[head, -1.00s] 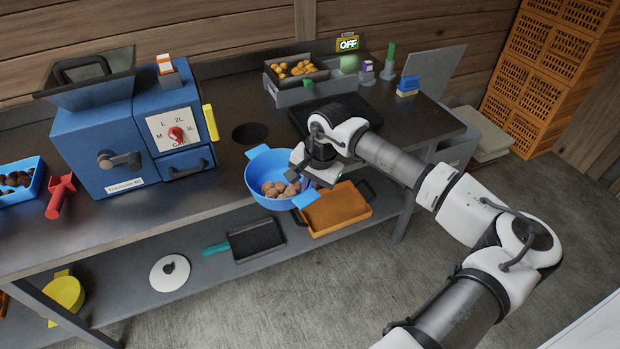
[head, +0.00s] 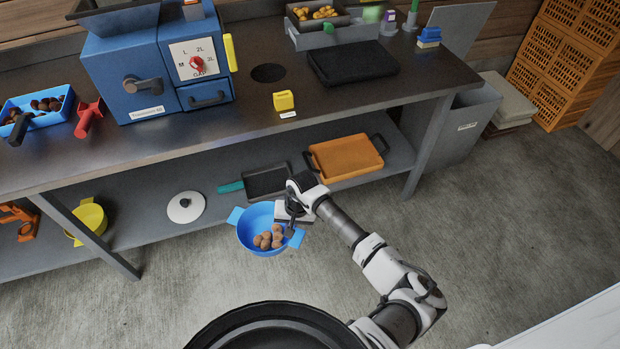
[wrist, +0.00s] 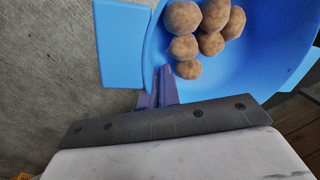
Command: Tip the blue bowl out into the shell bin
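The blue bowl (head: 262,232) has two flat tab handles and holds several round brown nuts (head: 270,237). It is off the worktop, in front of the lower shelf over the open floor, and looks roughly level. My gripper (head: 291,211) is at the bowl's right side. In the wrist view the fingers (wrist: 160,92) are shut on the bowl's edge, with nuts (wrist: 200,28) just beyond them. A grey bin (head: 462,130) with a white label stands at the right end of the bench; I cannot read the label, so I cannot confirm it is the shell bin.
The lower shelf holds an orange tray (head: 345,158), a dark pan (head: 268,182) and a white lid (head: 186,207). Floor to the right is clear.

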